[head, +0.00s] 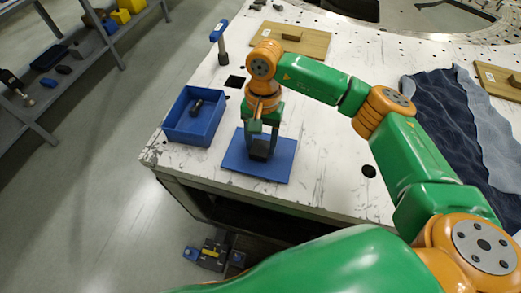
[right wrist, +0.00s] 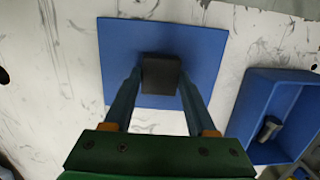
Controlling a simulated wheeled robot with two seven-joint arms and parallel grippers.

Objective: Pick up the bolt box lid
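The bolt box lid (head: 232,157) is a flat blue square plate with a dark block-shaped handle (head: 260,150) in its middle. It appears to lie flat on the white table near the front edge. It also shows in the right wrist view (right wrist: 120,45), with the handle (right wrist: 161,73) between my fingers. My right gripper (head: 260,141) points down over the lid, its two fingers against opposite sides of the handle with no clear gap. The open blue bolt box (head: 187,130) stands just left of the lid, with a dark bolt-like part (head: 197,107) inside. My left gripper is not in view.
A blue-handled hammer-like tool (head: 220,45) stands behind the box. A wooden board (head: 312,42) with a block lies farther back. Dark blue cloth (head: 440,110) covers the table's right side. A shelf (head: 60,50) stands at the left beyond bare floor.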

